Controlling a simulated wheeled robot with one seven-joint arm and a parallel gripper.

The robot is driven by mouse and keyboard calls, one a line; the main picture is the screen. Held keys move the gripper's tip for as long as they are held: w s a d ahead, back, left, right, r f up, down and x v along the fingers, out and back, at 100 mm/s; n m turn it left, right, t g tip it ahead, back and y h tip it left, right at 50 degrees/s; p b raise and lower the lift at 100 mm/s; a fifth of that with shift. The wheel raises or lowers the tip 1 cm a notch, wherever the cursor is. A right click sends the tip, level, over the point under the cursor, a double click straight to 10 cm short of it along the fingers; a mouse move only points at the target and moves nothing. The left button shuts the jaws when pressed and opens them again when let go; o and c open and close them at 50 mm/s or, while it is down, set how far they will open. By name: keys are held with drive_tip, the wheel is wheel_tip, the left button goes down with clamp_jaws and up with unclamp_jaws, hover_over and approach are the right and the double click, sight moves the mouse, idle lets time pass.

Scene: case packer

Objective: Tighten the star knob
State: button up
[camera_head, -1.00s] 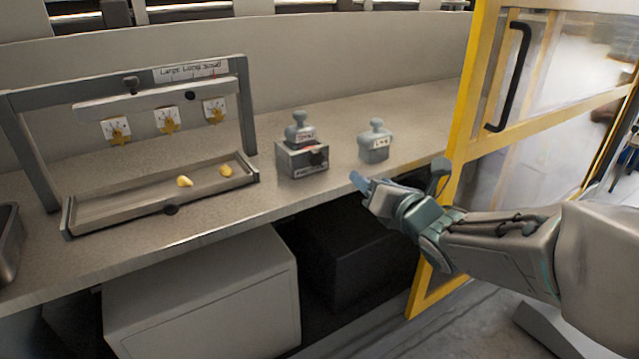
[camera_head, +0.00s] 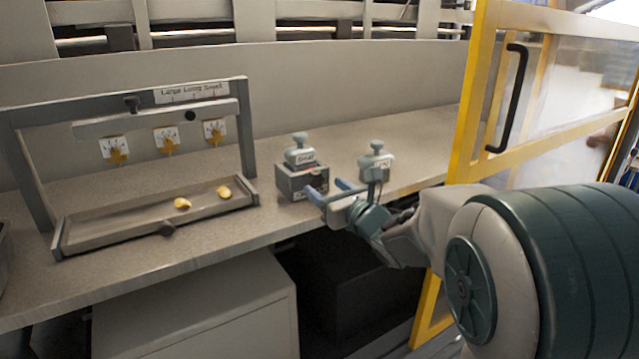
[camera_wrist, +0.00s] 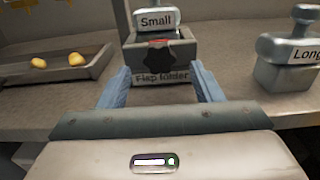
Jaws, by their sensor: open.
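The dark star knob (camera_wrist: 158,56) is on the front of a grey metal box labelled "Flap folder" (camera_wrist: 180,74). In the wrist view the knob lies straight ahead, between the lines of my fingers. My gripper (camera_wrist: 161,72) is open and empty, its two blue fingers pointing at the box front. In the head view my gripper (camera_head: 327,188) is just in front and to the right of the flap folder box (camera_head: 288,183). The knob is small and partly hidden by a finger there. No contact with the knob shows.
A block labelled "Small" (camera_head: 299,152) sits in the box. A similar block labelled "Long" (camera_head: 376,162) stands to its right. At left is a frame with a tray (camera_head: 100,235) holding two yellow pieces. A yellow-framed door (camera_head: 462,150) stands at right.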

sight(318, 183)
drive_tip(key=shift+x, duration=1.95)
drive_tip(key=c, duration=1)
